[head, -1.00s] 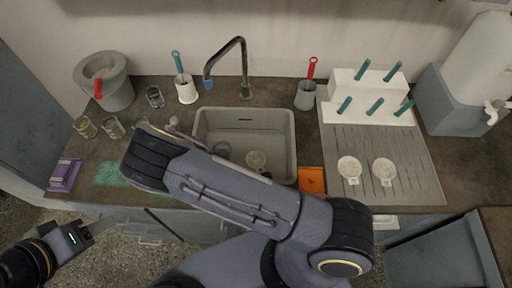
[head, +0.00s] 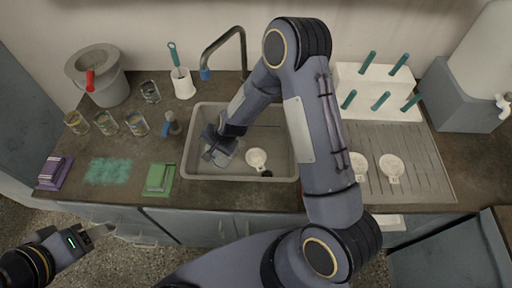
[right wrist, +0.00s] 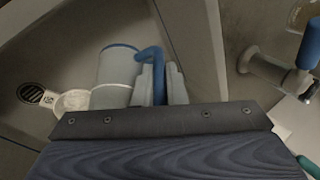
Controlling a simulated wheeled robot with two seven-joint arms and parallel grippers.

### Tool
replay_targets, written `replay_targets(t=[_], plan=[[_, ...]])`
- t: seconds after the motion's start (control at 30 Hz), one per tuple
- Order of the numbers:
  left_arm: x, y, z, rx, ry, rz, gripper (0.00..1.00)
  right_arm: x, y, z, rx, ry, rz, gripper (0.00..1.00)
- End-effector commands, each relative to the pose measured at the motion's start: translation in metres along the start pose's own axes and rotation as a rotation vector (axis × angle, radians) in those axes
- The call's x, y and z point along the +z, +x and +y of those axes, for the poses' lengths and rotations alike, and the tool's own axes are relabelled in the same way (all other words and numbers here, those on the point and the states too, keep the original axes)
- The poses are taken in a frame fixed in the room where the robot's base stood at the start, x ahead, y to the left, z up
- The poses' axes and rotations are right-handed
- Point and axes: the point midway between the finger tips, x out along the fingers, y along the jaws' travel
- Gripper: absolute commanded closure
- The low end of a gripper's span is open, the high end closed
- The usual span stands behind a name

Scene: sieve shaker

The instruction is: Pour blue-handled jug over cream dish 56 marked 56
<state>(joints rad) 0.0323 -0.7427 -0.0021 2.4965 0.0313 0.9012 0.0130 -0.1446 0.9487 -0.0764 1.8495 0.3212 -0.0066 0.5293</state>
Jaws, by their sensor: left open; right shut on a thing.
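My right gripper (head: 214,150) is down in the sink, shut on the blue handle (right wrist: 152,72) of a translucent grey jug (right wrist: 116,70) with a blue rim. In the right wrist view the jug stands close beside the fingers; in the head view the gripper mostly hides it. I cannot tell whether it touches the sink floor. A cream dish (head: 257,158) with a small label tab lies in the sink, right of the gripper; it also shows beside the jug in the right wrist view (right wrist: 72,102). I cannot read its mark surely. My left gripper (head: 97,233) is open and empty, low left.
The grey sink (head: 292,150) has a tap (head: 242,60) behind it. Two more cream dishes lie on the drainboard (head: 425,165), one (head: 392,166) clear of my arm.

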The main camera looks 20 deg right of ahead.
Motion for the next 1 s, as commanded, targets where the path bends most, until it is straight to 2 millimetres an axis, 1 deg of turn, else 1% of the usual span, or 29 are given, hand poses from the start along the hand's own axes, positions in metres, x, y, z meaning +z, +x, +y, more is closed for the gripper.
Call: replay_targets(t=[0.03, 0.07, 0.13, 1.0], plan=[[0.004, 0.008, -0.004, 0.000, 0.000, 0.000, 0.48, -0.004, 0.000, 0.003, -0.020, 0.014, -0.012, 1.00], [0.005, 0.011, -0.005, 0.000, 0.000, 0.000, 0.48, -0.005, -0.002, 0.004, -0.032, 0.018, -0.020, 1.00], [0.006, 0.011, -0.005, 0.000, 0.000, 0.000, 0.48, -0.006, -0.008, 0.003, -0.046, 0.020, -0.031, 1.00], [0.021, 0.041, -0.019, 0.000, 0.000, 0.000, 0.48, -0.015, -0.033, 0.001, -0.204, 0.092, -0.154, 1.00]])
